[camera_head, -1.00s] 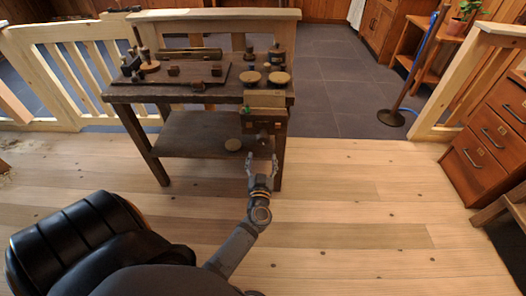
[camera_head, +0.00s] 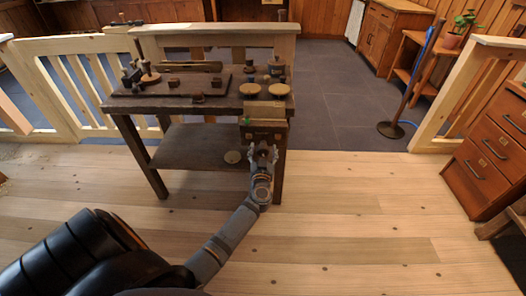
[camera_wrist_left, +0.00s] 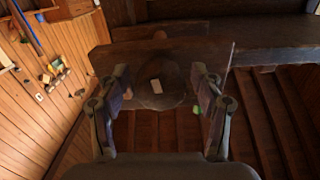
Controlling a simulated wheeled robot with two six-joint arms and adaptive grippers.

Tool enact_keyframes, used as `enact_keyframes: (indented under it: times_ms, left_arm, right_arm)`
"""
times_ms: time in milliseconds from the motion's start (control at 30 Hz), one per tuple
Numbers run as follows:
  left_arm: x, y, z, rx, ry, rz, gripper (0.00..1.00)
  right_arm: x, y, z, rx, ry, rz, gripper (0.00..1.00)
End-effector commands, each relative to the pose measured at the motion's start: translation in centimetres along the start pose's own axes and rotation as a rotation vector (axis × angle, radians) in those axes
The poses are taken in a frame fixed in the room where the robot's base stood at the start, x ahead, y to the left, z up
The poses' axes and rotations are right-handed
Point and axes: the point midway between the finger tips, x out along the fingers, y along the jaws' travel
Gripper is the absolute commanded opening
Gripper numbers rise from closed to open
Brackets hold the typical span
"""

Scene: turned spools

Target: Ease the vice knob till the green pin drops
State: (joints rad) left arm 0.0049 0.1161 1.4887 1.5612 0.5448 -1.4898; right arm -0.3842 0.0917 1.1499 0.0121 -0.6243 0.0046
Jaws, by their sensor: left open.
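The round, dark vice knob (camera_wrist_left: 171,74) has a pale square mark and sits between my spread fingers in the left wrist view. My left gripper (camera_head: 263,153) is open in front of the vice and largely covers the knob in the head view. Contact with the knob cannot be told. My right gripper is out of view.
The workbench (camera_head: 130,102) carries a dark board, small blocks and two round discs (camera_head: 250,89). Another round disc (camera_head: 232,156) lies low by the lower shelf (camera_head: 195,148). A drawer cabinet (camera_head: 493,145) stands at right. The wooden floor before the bench is clear.

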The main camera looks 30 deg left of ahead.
Motion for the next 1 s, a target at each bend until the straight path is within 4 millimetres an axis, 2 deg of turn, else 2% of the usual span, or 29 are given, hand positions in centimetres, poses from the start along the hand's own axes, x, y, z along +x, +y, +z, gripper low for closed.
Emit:
enact_keyframes:
  times_ms: [67, 400, 500, 767, 1000]
  left_arm:
    - [0.0, 0.0, 0.0, 0.0, 0.0, 0.0, 0.66]
    - [-0.1, 0.0, 0.0, 0.0, 0.0, 0.0, 0.22]
    - [-0.1, 0.0, 0.0, 0.0, 0.0, 0.001, 0.11]
    - [-0.1, 0.0, -0.1, -0.034, 0.0, 0.001, 0.11]
    - [-0.1, 0.0, -0.2, -0.173, -0.001, 0.001, 0.11]
  right_arm:
    - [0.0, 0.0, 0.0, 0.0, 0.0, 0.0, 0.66]
    - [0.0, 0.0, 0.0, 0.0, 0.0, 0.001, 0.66]
    - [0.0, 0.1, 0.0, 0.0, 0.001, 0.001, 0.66]
    - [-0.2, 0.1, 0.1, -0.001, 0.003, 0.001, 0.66]
    - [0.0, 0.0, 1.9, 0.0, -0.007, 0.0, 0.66]
